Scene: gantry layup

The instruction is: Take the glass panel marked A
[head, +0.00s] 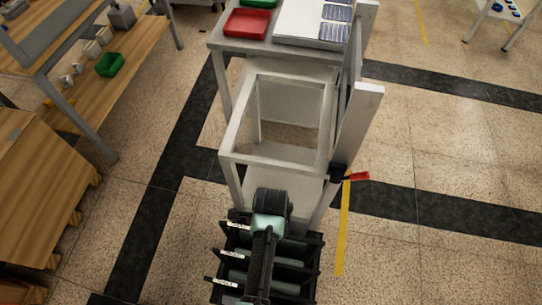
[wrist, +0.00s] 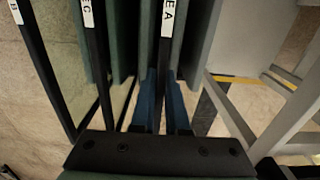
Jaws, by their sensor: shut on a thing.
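The glass panel marked A (wrist: 166,50) shows in the wrist view as a narrow dark edge with a white label, between my blue fingertips. My gripper (wrist: 163,105) is shut on it from above. In the head view my arm and gripper (head: 262,262) are over a black rack (head: 313,262) and hide part of it. Panels marked C (wrist: 92,55) and another with a hard-to-read label (wrist: 38,60) stand to the left of A. I cannot tell whether A is clear of the rack's bottom.
A grey open frame stand (head: 230,130) is just beyond the rack, with a red-handled item (head: 358,176) at its right. Behind it a table (head: 232,44) holds a red tray (head: 246,22) and dark cells. A wooden workbench (head: 120,80) stands left. Floor on the right is clear.

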